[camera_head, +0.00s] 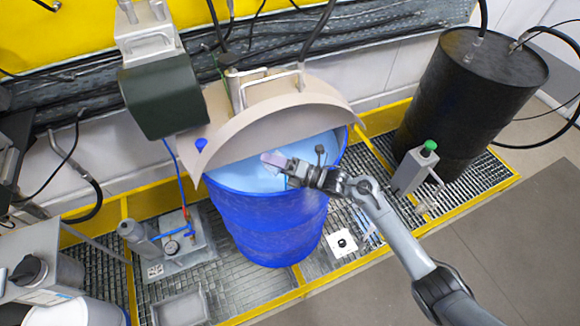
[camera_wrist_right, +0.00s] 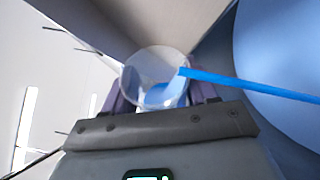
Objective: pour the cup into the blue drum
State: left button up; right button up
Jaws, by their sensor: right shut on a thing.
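The blue drum (camera_head: 265,225) stands in the middle of the head view, open at the front of its top with light blue contents visible. My right gripper (camera_head: 275,163) reaches over the drum's opening from the right. In the right wrist view, its purple fingers are shut on a clear, whitish cup (camera_wrist_right: 130,85) with blue liquid inside. A thin bright blue strip (camera_wrist_right: 250,85) runs from the cup's rim toward the right; I cannot tell whether it is liquid or a solid piece. In the head view the cup is mostly hidden by the gripper. My left gripper is not in view.
A beige half-round cover (camera_head: 270,115) rises over the back of the drum. A black drum (camera_head: 455,100) and a grey container with a green cap (camera_head: 415,165) stand to the right. A gauge assembly (camera_head: 170,245) sits left of the blue drum, on grating with yellow edges.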

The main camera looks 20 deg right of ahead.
jog(key=shift+w+d+r+m+t+b, duration=0.3)
jog(key=shift+d+m+t+b, duration=0.1)
jog(key=shift+d+m+b, duration=0.35)
dwell(0.5)
jog(key=shift+a+m, duration=0.1)
jog(key=shift+m, duration=0.25)
jog(key=shift+r+m+t, duration=0.2)
jog(key=shift+m+t, duration=0.1)
jog(key=shift+m, duration=0.2)
dwell(0.3)
jog(key=shift+w+d+r+m+b, duration=0.1)
jog(key=shift+d+r+m+b, duration=0.1)
jog(key=shift+m+b, duration=0.15)
